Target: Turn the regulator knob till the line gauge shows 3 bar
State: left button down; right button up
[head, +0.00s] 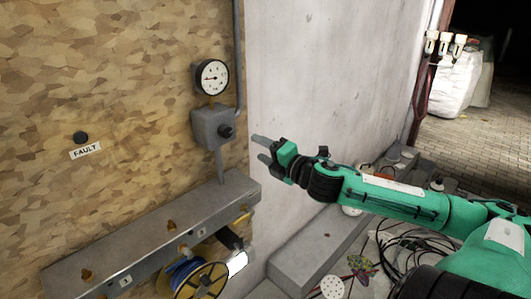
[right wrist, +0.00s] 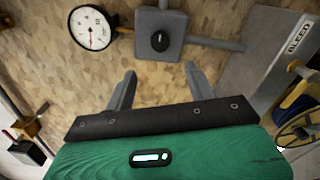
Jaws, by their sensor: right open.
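The line gauge (head: 211,77) is a round white dial with a black rim on the chipboard wall; its reading is too small to make out. Below it is a grey regulator box (head: 205,124) with a black regulator knob (head: 227,131) on its front. My right gripper (head: 259,148) is open and empty, to the right of the knob and apart from it. In the right wrist view the knob (right wrist: 160,41) lies beyond the open fingers (right wrist: 160,72), about midway between them, with the gauge (right wrist: 90,28) to its left. My left gripper is not in view.
A grey ledge (head: 150,235) juts from the wall below the regulator, with a yellow reel (head: 198,283) beneath. A black button (head: 80,137) above a FAULT label (head: 86,151) is to the left. Cables and clutter lie on the floor at lower right.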

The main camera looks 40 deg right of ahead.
jog(key=shift+s, duration=0.35)
dwell(0.5)
